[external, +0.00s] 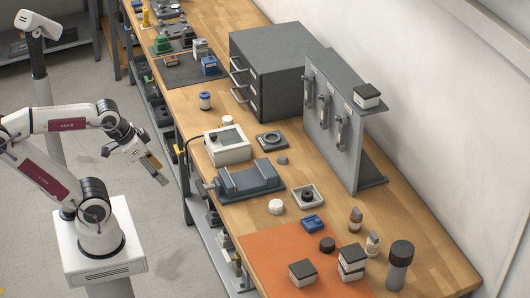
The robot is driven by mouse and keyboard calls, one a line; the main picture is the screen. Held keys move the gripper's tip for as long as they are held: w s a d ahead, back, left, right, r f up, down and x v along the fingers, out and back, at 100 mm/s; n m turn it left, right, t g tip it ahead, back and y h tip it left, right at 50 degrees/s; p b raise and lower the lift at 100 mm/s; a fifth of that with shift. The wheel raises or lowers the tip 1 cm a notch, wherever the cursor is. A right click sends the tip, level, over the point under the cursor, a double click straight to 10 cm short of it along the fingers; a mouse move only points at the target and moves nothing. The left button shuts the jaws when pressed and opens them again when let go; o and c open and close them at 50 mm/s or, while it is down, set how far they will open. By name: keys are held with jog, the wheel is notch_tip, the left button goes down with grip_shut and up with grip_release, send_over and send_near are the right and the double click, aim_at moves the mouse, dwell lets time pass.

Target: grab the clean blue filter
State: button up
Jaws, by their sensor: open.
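Several blue items lie on the wooden bench, and I cannot tell for sure which is the clean blue filter. A low blue block-like part (312,224) lies near the orange mat. Another blue block (209,66) sits on a dark mat farther back. My gripper (160,176) is open and empty, pointing down over the floor in front of the bench, apart from all of them.
A grey drawer cabinet (276,68) and an upright grey panel with handles (333,125) stand along the back. A white box (227,150) and a grey-blue machine (249,180) stand near the front edge. Small parts, bottles and stacked boxes crowd the right end.

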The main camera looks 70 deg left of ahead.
jog(key=shift+o, duration=0.4)
jog(key=shift+w, duration=0.1)
jog(key=w+a+r+m+t+y, duration=0.1)
jog(key=w+a+m, duration=0.2)
jog(key=w+a, duration=0.35)
jog(key=w+a+r+m+t+y, duration=0.1)
jog(key=w+a+m, duration=0.3)
jog(key=w, duration=0.5)
jog(key=m+t+y, duration=0.2)
jog(key=m+y, duration=0.4)
jog(key=m, duration=1.1)
send_over(201, 100)
jog(key=s+d, duration=0.2)
jog(key=d, duration=0.8)
notch_tip(201, 100, down, 15)
jog(key=a+f+m, duration=0.1)
jog(key=a, duration=0.1)
jog(key=s+a+f+m, duration=0.1)
jog(key=a+f, duration=0.1)
jog(key=s+a+f+m, duration=0.1)
jog(key=a+f+m, duration=0.1)
jog(key=shift+a+t+y, duration=0.15)
jog(key=shift+t+y, duration=0.25)
